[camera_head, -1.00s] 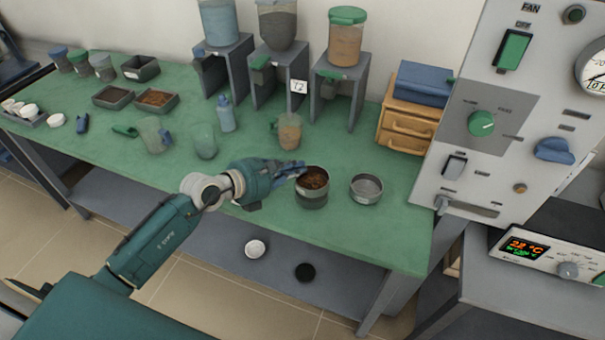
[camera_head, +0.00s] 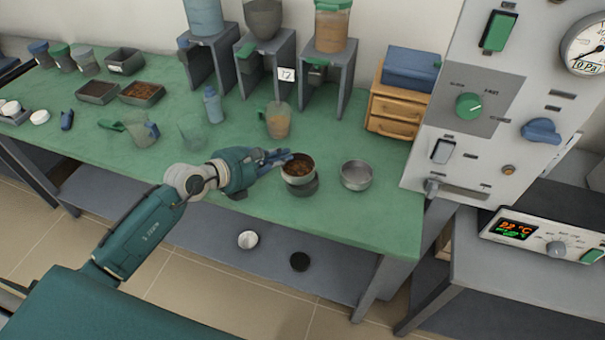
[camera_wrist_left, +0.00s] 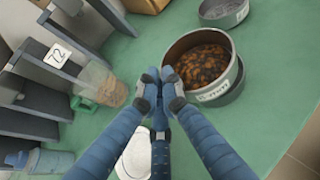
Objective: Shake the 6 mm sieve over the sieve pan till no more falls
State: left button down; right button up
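The sieve (camera_head: 298,174), a round metal one with brown granules in it, is at my left gripper's fingertips and hangs a little above the dark sieve pan (camera_head: 303,189), shifted slightly toward the back left. In the left wrist view the sieve wall (camera_wrist_left: 213,93) carries a white label, and a strip of the pan (camera_wrist_left: 236,88) shows below it. My left gripper (camera_head: 284,156) has its blue fingers closed at the sieve's rim; in the wrist view the fingertips (camera_wrist_left: 164,78) meet there. The pan's inside is hidden. My right gripper is not in view.
A second round metal vessel (camera_head: 356,176) stands to the right on the green bench (camera_head: 370,215).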

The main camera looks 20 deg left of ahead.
pick_arm(q)
jog(key=shift+d+r+p, duration=0.2)
jog(key=shift+d+p, duration=0.95)
jog(key=shift+p, duration=0.05)
jog(key=shift+a+f+b, duration=0.15)
jog(key=shift+f+b, duration=0.1)
jog(key=shift+b, duration=0.1)
jog(key=shift+a+b, duration=0.65)
jog(key=shift+a, duration=0.35)
jog(key=shift+r+p, duration=0.15)
jog(key=shift+p, duration=0.2)
jog(key=shift+d+r+p, duration=0.15)
jog(key=shift+d+p, duration=0.8)
jog(key=shift+d, duration=0.4)
jog(key=shift+a+f, duration=0.3)
